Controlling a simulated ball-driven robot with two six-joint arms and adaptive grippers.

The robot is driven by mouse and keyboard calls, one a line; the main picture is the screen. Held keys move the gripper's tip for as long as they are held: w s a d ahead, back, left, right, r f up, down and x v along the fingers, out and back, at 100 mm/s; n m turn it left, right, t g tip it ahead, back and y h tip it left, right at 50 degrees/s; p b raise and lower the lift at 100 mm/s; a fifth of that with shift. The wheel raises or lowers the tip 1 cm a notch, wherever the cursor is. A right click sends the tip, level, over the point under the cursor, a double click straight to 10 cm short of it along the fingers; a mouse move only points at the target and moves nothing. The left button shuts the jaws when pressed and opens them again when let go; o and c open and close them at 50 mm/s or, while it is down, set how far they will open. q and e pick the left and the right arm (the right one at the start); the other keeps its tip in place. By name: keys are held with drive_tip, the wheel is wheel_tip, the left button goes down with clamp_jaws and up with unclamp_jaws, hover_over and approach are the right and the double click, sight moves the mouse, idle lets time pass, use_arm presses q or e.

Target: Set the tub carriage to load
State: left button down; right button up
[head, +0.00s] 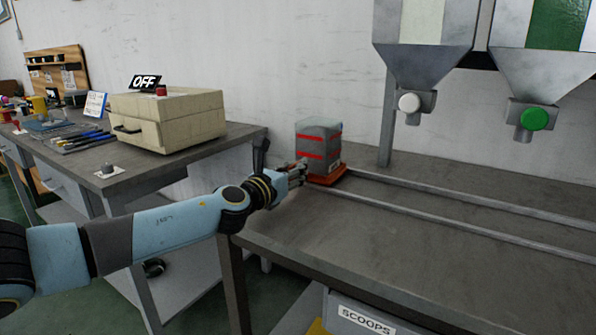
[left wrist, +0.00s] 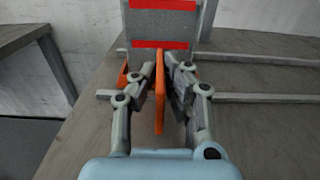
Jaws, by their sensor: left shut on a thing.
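The tub carriage (head: 328,176) is an orange base at the left end of two rails. A grey tub (head: 318,144) with red bands stands upright on it. In the left wrist view the tub (left wrist: 162,22) rises behind an upright orange handle (left wrist: 159,100). My left gripper (head: 298,172) is shut on this handle, one finger on each side of it, as the left wrist view (left wrist: 160,92) shows. The fingers hide part of the carriage. My right gripper is in neither view.
Two parallel rails (head: 455,189) run right along the bench (head: 400,242). Hoppers with a white knob (head: 409,102) and a green knob (head: 537,119) hang above at the right. A beige box (head: 168,118) with an OFF sign stands on the left table. The bench front is clear.

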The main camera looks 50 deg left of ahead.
use_arm(q)
drive_tip(key=shift+a, duration=0.15)
drive_tip(key=c, duration=1.4)
unclamp_jaws()
drive_tip(key=shift+s+a, duration=0.15)
drive_tip(key=shift+a, duration=0.05)
drive_tip(key=shift+c, duration=0.2)
drive_tip(key=shift+d, duration=0.1)
drive_tip(key=shift+s, duration=0.15)
drive_tip(key=v, duration=1.1)
drive_tip(key=shift+s+d, duration=0.2)
drive_tip(key=shift+s, duration=0.1)
